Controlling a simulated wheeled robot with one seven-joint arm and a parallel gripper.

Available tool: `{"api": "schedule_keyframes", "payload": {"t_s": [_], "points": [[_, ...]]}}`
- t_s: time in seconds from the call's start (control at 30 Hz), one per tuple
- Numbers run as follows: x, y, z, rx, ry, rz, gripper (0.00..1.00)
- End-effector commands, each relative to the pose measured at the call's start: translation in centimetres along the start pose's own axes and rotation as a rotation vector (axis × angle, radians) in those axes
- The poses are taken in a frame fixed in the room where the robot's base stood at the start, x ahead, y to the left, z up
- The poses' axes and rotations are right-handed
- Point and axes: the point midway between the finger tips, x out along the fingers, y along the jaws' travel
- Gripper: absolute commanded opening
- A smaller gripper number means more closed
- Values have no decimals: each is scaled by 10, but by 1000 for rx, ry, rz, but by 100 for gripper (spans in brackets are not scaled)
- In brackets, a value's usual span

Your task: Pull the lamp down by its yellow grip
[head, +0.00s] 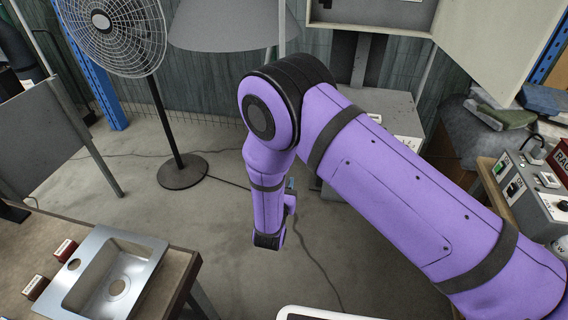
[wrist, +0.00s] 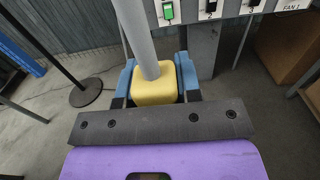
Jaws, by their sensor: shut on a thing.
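The yellow grip (wrist: 153,90) is a block at the lower end of a grey rod (wrist: 137,35) in the wrist view. My gripper (wrist: 156,80) has its blue fingers on either side of the grip and is shut on it. In the head view a wide grey lampshade (head: 230,28) hangs at the top, with its upper part cut off by the frame. The grip is hidden behind my purple arm in that view, and only a little blue of my gripper (head: 290,184) shows.
A standing fan (head: 180,172) is at the left. A metal sink (head: 112,282) is set in a counter at the lower left. A control box (head: 545,195) stands at the right. Grey cabinets are behind my arm. The floor (head: 235,215) between is open, with a cable across it.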

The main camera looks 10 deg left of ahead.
Motion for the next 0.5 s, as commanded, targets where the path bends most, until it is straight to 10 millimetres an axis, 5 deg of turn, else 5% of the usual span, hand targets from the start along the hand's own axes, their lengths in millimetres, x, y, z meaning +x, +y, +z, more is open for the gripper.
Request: {"api": "schedule_keyframes", "payload": {"t_s": [0.2,0.5], "points": [[-1,-1,-62,-4,3,0,0],[0,-1,-120,-2,3,0,0]]}}
